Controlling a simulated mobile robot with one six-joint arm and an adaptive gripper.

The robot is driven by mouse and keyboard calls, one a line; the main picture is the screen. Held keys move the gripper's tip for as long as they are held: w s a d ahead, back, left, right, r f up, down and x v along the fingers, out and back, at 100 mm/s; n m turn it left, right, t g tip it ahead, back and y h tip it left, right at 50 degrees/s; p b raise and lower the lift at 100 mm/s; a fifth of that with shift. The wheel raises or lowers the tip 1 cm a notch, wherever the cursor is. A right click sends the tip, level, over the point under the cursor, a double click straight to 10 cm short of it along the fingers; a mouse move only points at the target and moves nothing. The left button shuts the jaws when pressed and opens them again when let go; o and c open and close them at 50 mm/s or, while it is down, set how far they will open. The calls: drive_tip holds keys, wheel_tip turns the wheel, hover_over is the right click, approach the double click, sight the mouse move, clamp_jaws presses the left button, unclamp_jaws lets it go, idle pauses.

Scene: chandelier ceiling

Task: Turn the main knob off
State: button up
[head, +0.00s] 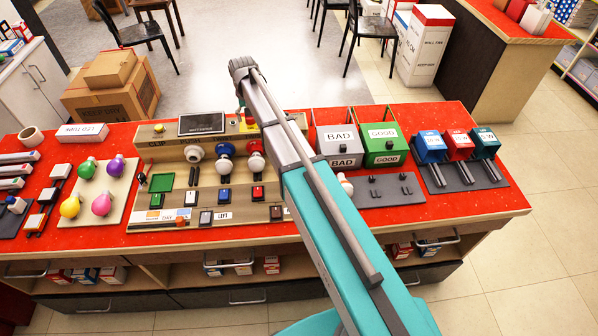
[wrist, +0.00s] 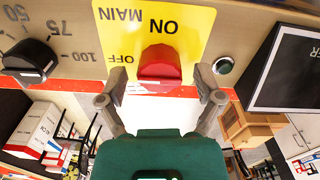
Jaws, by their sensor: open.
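The main knob (wrist: 158,66) is red and sits on a yellow plate (wrist: 190,18) marked MAIN, ON and OFF, which appears upside down in the wrist view. My gripper (wrist: 160,84) is open, with one finger on each side of the knob and visible gaps to it. I cannot tell whether the fingertips reach past the knob's face. In the head view a bit of the yellow plate (head: 248,124) shows at the back of the control panel (head: 160,133). My arm hides most of the gripper and the knob there.
A dark screen (head: 202,124) stands nearby. Coloured bulbs (head: 101,204) and GOOD and BAD bins (head: 338,146) share the red counter (head: 480,204).

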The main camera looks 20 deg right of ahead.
drive_tip(key=m, duration=0.5)
drive_tip(key=shift+m, duration=0.4)
wheel_tip(320, 180, up, 14)
drive_tip(key=p, duration=1.4)
drive_tip(key=s+d+f+n+b, duration=0.2)
drive_tip(key=s+d+f+b, duration=0.1)
drive_tip(key=s, duration=0.6)
drive_tip(key=s+d+f+n+b, duration=0.2)
drive_tip(key=s+f+b, duration=0.4)
drive_tip(key=s, duration=0.4)
drive_tip(key=s+d+f+n+b, duration=0.2)
drive_tip(key=s+d+f+b, duration=0.2)
drive_tip(key=s, duration=0.5)
drive_tip(key=shift+s+f+b, duration=0.35)
drive_tip(key=shift+f+b, duration=0.1)
drive_tip(key=shift+b, duration=0.05)
drive_tip(key=shift+d, duration=0.1)
idle(0.5)
